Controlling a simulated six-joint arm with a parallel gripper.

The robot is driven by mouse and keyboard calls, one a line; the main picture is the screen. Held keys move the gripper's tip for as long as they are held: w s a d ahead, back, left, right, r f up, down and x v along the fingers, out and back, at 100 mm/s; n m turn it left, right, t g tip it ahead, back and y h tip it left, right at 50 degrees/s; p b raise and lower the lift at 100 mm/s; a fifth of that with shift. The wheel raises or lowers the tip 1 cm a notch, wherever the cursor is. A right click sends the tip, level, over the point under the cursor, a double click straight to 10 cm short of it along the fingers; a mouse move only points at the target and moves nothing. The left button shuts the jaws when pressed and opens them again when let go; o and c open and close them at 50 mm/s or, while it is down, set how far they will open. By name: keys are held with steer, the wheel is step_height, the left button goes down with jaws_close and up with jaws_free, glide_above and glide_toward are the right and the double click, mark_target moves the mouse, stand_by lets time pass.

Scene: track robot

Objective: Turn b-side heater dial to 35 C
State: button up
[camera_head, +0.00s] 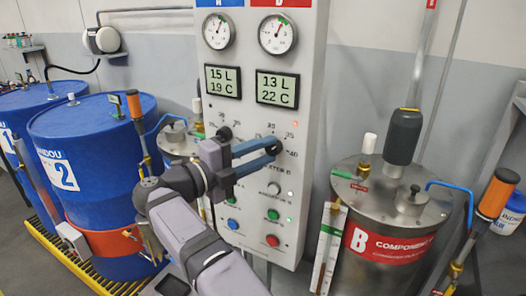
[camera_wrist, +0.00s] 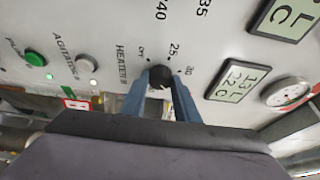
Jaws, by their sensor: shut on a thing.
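The B-side heater dial (camera_wrist: 159,73) is a black knob on the grey panel, beside the "HEATER B" lettering in the wrist view. Marks OFF, 25 and 30 show close around it, and larger 35 and 40 marks show farther up. My gripper (camera_wrist: 162,80) has its two blue fingers on either side of the dial, shut on it. In the head view my gripper (camera_head: 274,145) reaches the panel from the left and mostly covers the dial. I cannot tell which mark the dial's pointer faces. The B display (camera_head: 277,89) reads 13 L, 22 C.
The A display (camera_head: 223,81) reads 15 L, 19 C. Buttons, including a red one (camera_head: 272,240), sit below. A steel component B tank (camera_head: 385,215) stands right, and blue drums (camera_head: 92,150) stand left.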

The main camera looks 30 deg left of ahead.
steer(key=o, duration=1)
steer(key=p+v, duration=0.1)
steer(key=v, duration=0.6)
steer(key=shift+s, duration=0.2)
